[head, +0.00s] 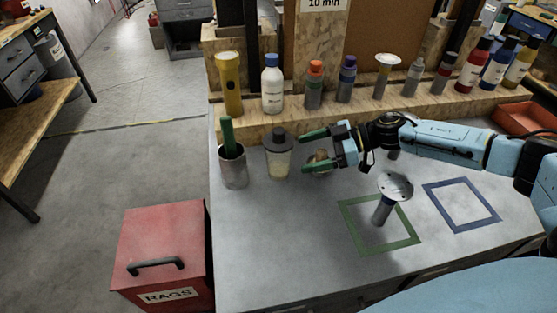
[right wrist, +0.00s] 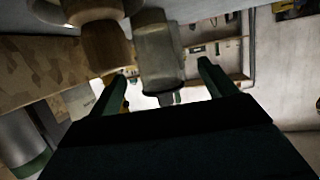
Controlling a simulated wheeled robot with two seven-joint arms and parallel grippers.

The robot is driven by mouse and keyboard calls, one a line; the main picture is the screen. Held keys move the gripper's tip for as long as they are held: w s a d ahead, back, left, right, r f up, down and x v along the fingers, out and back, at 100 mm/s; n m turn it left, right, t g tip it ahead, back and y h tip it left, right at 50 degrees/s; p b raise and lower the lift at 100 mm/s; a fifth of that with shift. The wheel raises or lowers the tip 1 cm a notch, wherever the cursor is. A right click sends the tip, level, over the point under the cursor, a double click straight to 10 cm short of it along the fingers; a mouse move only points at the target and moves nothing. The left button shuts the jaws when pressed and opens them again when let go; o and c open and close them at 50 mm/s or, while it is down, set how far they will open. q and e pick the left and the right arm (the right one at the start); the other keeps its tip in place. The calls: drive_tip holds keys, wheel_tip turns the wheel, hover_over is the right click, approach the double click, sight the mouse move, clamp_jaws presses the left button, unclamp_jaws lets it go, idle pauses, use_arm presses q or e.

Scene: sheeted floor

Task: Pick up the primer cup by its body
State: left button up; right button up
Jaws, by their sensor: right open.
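The primer cup (head: 279,164) appears to be the pale, see-through cup with a dark grey cone-shaped lid, standing upright on the grey bench top. My right gripper (head: 303,150) comes in from the right with its green fingers open, pointing at the cup. In the head view the fingertips are just right of the cup, with a gap that looks small. In the right wrist view the cup (right wrist: 159,50) appears upside down, between the lines of the two open fingers (right wrist: 162,70). Nothing is held. My left gripper is not in view.
A small brown knob-like thing (head: 320,157) is by the lower finger; a brown wooden piece (right wrist: 107,46) shows beside the cup. A metal pot (head: 233,168) with a green handle stands left. Several bottles line the wooden shelf behind.

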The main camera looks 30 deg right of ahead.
sight(288, 156)
drive_tip(key=shift+w+x, duration=0.15)
drive_tip(key=shift+x, duration=1.4)
drive_tip(key=shift+w+x, duration=0.1)
drive_tip(key=shift+x, duration=1.45)
drive_tip(key=shift+d+f, duration=0.1)
drive_tip(key=shift+d, duration=0.05)
drive_tip(key=shift+c, duration=0.3)
drive_tip(key=c, duration=1)
